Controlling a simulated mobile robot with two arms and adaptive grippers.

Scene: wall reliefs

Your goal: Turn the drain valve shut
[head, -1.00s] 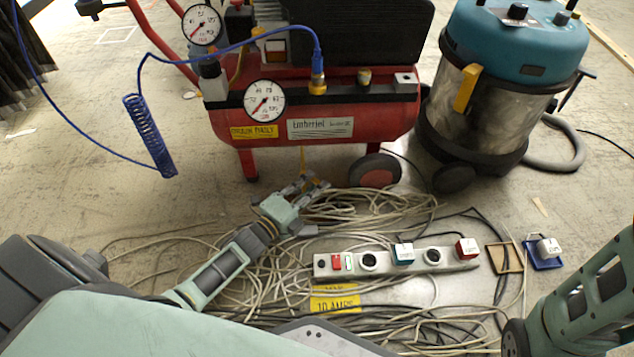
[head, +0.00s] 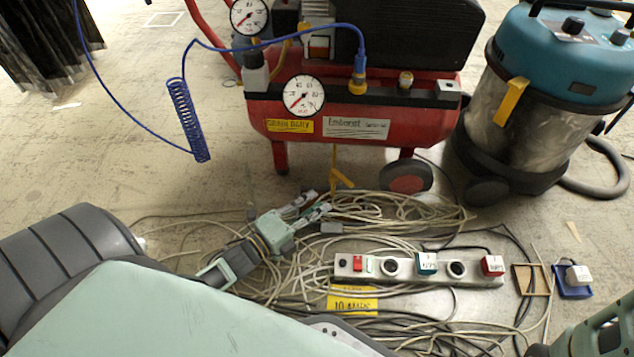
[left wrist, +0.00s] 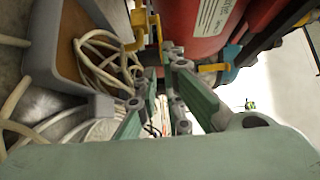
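The drain valve (head: 343,181) hangs on a thin yellow stem under the red compressor tank, low over the floor. Its yellow lever slants down to the right in the head view. My left gripper (head: 319,202) is just to the lower left of the lever, with its two fingers apart and nothing seen between them. In the left wrist view a yellow bent part, likely the valve lever (left wrist: 140,28), shows ahead of my left fingers (left wrist: 160,78), apart from them as far as I can tell.
The red compressor (head: 400,122) stands behind, its black wheel (head: 405,178) right of the valve. Tangled cables (head: 400,208) and a power strip (head: 420,268) lie close by. A teal vacuum (head: 530,110) stands at right. Bare floor (head: 200,185) lies at left.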

